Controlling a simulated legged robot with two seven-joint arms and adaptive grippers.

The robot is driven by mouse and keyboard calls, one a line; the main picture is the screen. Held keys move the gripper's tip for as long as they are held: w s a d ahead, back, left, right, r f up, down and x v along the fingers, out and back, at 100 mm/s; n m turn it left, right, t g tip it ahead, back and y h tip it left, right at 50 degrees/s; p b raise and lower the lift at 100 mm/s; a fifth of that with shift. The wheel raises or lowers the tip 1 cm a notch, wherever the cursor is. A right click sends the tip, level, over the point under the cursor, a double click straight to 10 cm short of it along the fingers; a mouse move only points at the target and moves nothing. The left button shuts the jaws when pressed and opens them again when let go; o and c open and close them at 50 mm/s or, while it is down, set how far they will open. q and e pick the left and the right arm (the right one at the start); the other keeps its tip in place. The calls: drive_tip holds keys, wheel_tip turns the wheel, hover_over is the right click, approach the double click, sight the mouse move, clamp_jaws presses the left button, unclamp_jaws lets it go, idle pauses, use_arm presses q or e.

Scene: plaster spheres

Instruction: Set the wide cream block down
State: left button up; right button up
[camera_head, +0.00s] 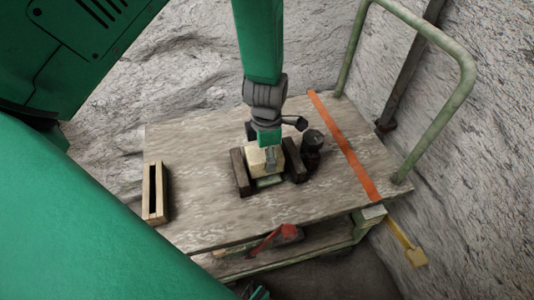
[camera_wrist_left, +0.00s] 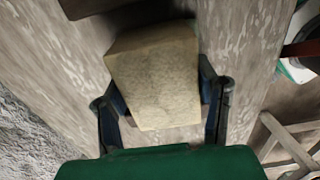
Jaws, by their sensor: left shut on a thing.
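The wide cream block (camera_head: 259,161) is between the fingers of my left gripper (camera_head: 267,153), which is shut on it. It hangs at or just above the cart top, between two dark brown blocks, one on its left (camera_head: 240,172) and one on its right (camera_head: 294,160). A pale green flat piece (camera_head: 268,182) shows just in front of it. In the left wrist view the cream block (camera_wrist_left: 155,78) fills the space between the fingers of the gripper (camera_wrist_left: 162,92). Whether its underside touches anything is hidden. My right gripper is not seen.
The wooden cart top (camera_head: 200,200) has free room left of the dark blocks. A slotted wooden box (camera_head: 146,190) stands at its left edge. A dark round object (camera_head: 313,142) stands close right of the gripper, before an orange strip (camera_head: 345,146). A green handle rail (camera_head: 465,75) rises at right.

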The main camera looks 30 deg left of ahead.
use_arm(q)
drive_tip(key=shift+f, duration=0.6)
idle(0.3)
drive_tip(key=o, duration=1.8)
drive_tip(key=shift+r+p, duration=2.05)
drive_tip(key=shift+p, duration=0.1)
